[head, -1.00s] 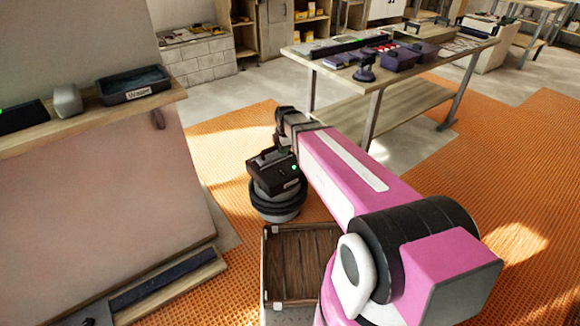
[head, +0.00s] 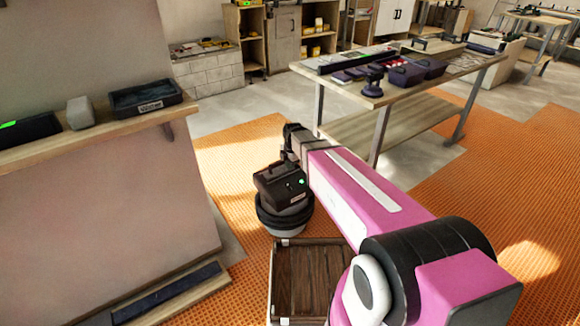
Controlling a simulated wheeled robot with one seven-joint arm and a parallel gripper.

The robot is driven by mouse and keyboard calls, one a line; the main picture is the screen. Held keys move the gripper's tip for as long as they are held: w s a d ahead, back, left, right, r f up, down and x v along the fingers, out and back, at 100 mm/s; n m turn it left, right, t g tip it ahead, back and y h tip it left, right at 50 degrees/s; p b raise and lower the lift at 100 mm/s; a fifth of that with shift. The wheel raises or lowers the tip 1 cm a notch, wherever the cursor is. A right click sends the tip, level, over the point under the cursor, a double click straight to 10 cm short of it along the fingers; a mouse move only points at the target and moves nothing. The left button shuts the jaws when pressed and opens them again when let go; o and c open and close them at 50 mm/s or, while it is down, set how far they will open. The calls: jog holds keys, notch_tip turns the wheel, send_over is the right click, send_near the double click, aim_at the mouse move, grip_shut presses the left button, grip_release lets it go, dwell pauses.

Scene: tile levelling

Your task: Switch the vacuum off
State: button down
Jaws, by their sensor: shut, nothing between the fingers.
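The vacuum (head: 283,187) stands on the orange floor at the centre, beyond the wooden crate. It has a black box-shaped head with a carry handle on top, a light label and a small lit green light on its front. Its lower body is a grey drum with a black ring around it. My arm reaches out from the lower right, and its dark end is just behind and above the vacuum's head. My gripper (head: 287,156) is small and dark there, partly hidden, with its fingers shut and empty. I cannot tell whether it touches the vacuum.
An open wooden crate (head: 273,290) sits in front of the vacuum, beside my arm. A sloping panel with a shelf (head: 95,136) holding a dark tray (head: 147,98) stands at left. A workbench (head: 430,115) with purple boxes is beyond. Orange floor is clear at right.

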aim_at(290, 187)
jog(key=f, duration=0.7)
jog(key=w+f, duration=0.1)
jog(key=f, duration=0.3)
jog(key=shift+a+f, duration=0.2)
jog(key=shift+a, duration=0.2)
jog(key=shift+w+f, duration=0.1)
jog(key=shift+f, duration=0.1)
jog(key=shift+d, duration=0.1)
jog(key=shift+s+d+r, duration=0.25)
jog(key=shift+s+d, duration=0.1)
jog(key=shift+s, duration=0.3)
